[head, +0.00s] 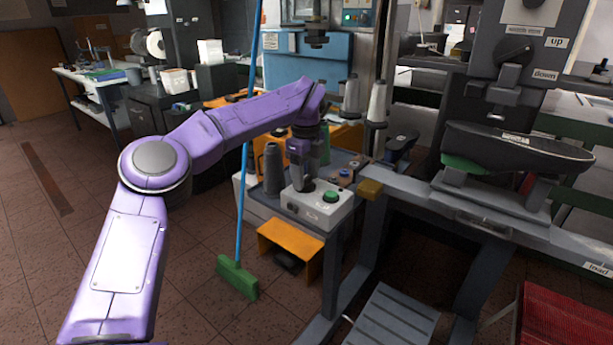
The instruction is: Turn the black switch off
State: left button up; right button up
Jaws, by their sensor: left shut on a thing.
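A light grey control box (320,212) with a round green button (331,196) stands on the machine's low shelf. My left gripper (303,185) points down at the top of this box, left of the green button. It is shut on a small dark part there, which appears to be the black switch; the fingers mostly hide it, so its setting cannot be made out. My right gripper is not in view.
A blue-handled green broom (237,277) leans in front of the shelf. An orange pedal cover (288,250) is below the box. A shoe last machine (510,150) stands at right.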

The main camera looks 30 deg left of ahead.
pick_arm(q)
jog(key=shift+a+f, duration=0.15)
jog(key=shift+f, duration=0.05)
jog(key=o, duration=1)
jog(key=shift+o, duration=0.2)
jog(key=shift+a+f, duration=0.1)
jog(key=shift+a, duration=0.1)
jog(key=shift+d+r, duration=0.2)
jog(key=shift+r, duration=0.2)
notch_tip(320, 180, up, 10)
jog(key=p, duration=0.2)
jog(key=shift+a, duration=0.2)
jog(key=shift+f, duration=0.15)
